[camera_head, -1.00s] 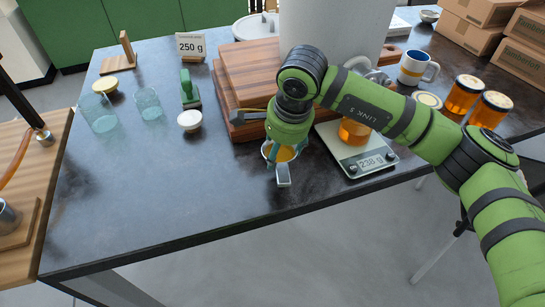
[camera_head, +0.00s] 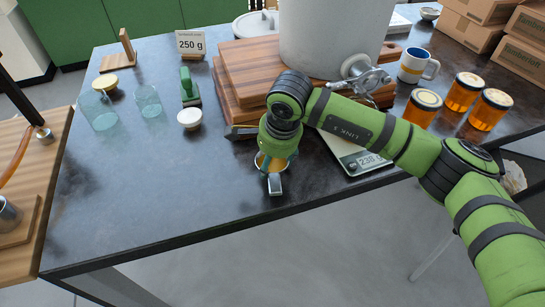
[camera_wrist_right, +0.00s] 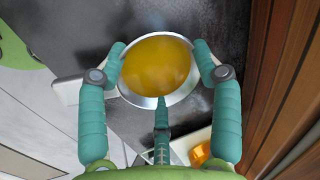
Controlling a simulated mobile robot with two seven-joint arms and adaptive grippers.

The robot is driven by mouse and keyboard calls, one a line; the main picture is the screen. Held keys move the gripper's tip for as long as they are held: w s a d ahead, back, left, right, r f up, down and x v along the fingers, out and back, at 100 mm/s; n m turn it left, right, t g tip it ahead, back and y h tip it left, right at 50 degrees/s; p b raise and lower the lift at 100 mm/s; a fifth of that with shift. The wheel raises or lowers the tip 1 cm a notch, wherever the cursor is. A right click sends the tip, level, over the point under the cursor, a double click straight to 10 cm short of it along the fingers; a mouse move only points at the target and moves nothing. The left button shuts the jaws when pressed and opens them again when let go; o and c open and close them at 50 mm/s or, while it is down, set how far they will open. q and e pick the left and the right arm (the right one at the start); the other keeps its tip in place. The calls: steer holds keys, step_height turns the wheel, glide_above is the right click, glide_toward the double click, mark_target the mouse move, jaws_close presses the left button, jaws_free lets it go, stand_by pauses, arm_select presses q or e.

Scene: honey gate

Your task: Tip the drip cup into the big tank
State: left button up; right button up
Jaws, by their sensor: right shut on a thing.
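The drip cup (camera_head: 259,163) is a small metal cup with amber honey in it. The right wrist view shows it (camera_wrist_right: 186,98) from above, roughly level, its rim between the teal fingers. My right gripper (camera_head: 273,165) is shut on it near the front edge of the dark table. A grey tab sticks out on its near side. The big tank (camera_head: 335,40) is a light grey cylinder on stacked wooden boards, behind and to the right of the cup. Its top is out of view, and a metal tap (camera_head: 362,72) is on its front. My left gripper is not in view.
A scale (camera_head: 350,158) stands right of the cup, partly behind my arm. Honey jars (camera_head: 463,92) and a mug (camera_head: 417,66) are at the right. The front-left table is clear.

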steer(key=o, duration=1.5)
steer(key=shift+o, duration=0.3)
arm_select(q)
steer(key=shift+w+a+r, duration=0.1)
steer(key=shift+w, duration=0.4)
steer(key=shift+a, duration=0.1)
